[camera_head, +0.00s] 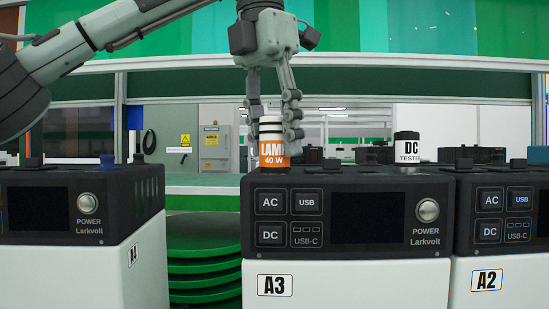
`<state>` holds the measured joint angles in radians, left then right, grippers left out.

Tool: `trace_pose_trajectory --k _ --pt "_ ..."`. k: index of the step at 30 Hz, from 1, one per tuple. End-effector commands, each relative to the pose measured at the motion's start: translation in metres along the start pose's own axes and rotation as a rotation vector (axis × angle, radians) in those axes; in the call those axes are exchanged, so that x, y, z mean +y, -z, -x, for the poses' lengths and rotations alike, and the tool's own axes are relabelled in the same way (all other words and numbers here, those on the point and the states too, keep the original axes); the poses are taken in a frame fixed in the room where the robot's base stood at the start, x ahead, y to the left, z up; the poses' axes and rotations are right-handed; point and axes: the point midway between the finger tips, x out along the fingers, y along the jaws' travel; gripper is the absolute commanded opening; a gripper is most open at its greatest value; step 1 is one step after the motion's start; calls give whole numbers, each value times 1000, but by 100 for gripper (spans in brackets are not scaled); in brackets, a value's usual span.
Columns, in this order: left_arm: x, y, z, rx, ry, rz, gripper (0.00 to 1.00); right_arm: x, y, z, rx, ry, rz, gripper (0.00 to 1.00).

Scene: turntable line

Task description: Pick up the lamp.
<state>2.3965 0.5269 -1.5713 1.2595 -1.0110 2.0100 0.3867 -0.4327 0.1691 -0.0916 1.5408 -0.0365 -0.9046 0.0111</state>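The lamp (273,161) is a small cylinder with a white and black top and an orange label reading "LAM" and "40 W". It stands upright on the top left of the power unit marked A3 (346,273). My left gripper (273,116) points down from above, with one finger on each side of the lamp's upper part. The right-hand finger overlaps the lamp's right edge in the picture. I cannot tell whether the fingers press on it. My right gripper is not in view.
A white "DC TESTER" cylinder (407,149) stands on the right of the same unit. Unit A4 (85,270) is at left and unit A2 (500,280) at right. Green stacked discs (205,260) show in the gap between A4 and A3. Other items sit behind.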

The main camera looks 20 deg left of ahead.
Motion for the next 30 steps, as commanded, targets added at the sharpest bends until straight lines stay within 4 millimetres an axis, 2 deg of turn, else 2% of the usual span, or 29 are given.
trace_pose_trajectory --k 1,9,20,23,30 --pt "0 0 0 0 0 0 35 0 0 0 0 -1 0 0" --pt "0 0 0 0 0 0 1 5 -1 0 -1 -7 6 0" --pt "0 -1 5 1 -1 -1 1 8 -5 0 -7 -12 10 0" --pt "0 -2 13 0 -2 1 1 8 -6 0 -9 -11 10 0" --pt "-1 -7 46 -2 -5 3 1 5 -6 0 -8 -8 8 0"
